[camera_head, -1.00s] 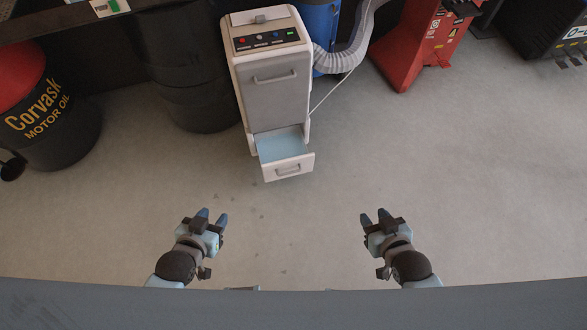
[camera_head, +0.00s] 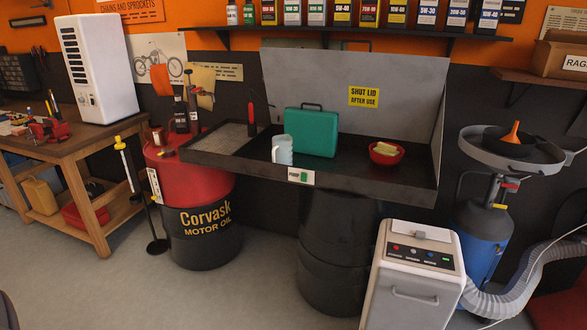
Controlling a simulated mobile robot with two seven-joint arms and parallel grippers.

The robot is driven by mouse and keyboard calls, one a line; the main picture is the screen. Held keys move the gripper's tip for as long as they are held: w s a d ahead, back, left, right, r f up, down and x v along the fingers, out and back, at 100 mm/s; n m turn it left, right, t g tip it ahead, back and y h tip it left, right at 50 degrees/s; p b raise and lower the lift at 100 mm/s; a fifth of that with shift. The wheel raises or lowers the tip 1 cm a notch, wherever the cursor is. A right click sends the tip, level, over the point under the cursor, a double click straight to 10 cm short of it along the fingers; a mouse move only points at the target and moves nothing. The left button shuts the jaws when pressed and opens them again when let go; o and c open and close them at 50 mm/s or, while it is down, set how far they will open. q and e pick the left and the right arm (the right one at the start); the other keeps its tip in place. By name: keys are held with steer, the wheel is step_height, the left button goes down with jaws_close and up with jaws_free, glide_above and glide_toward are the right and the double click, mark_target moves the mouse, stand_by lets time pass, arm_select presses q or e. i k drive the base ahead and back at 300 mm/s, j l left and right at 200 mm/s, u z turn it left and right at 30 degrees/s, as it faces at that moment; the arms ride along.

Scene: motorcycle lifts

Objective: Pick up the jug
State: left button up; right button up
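A pale, whitish jug (camera_head: 283,150) stands upright in the dark, shallow wash basin (camera_head: 345,186), near its front edge and left of centre. A green case (camera_head: 311,132) with a handle stands just behind it to the right. My left and right grippers are both out of the picture, so their relation to the jug does not show.
The basin's grey lid (camera_head: 400,85) stands open behind. A red bowl (camera_head: 386,153) sits in the basin to the right. A red drum (camera_head: 200,190), a white cabinet (camera_head: 410,290) and a wooden workbench (camera_head: 75,150) stand around. Floor at front left is clear.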

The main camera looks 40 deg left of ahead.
mark_target(281, 145)
steer(key=i+j, duration=0.15)
steer(key=j, duration=0.2)
steer(key=i+j+z, duration=0.1)
steer(key=i+j, duration=0.25)
steer(key=j, duration=0.3)
steer(key=i+j+z, duration=0.1)
steer(key=j, duration=0.25)
steer(key=i+j, duration=0.2)
steer(key=j, duration=0.15)
steer(key=i+j+z, duration=0.1)
steer(key=j, duration=0.2)
steer(key=i+j, duration=0.15)
steer(key=j, duration=0.25)
steer(key=i+j+z, duration=0.1)
steer(key=j, duration=0.25)
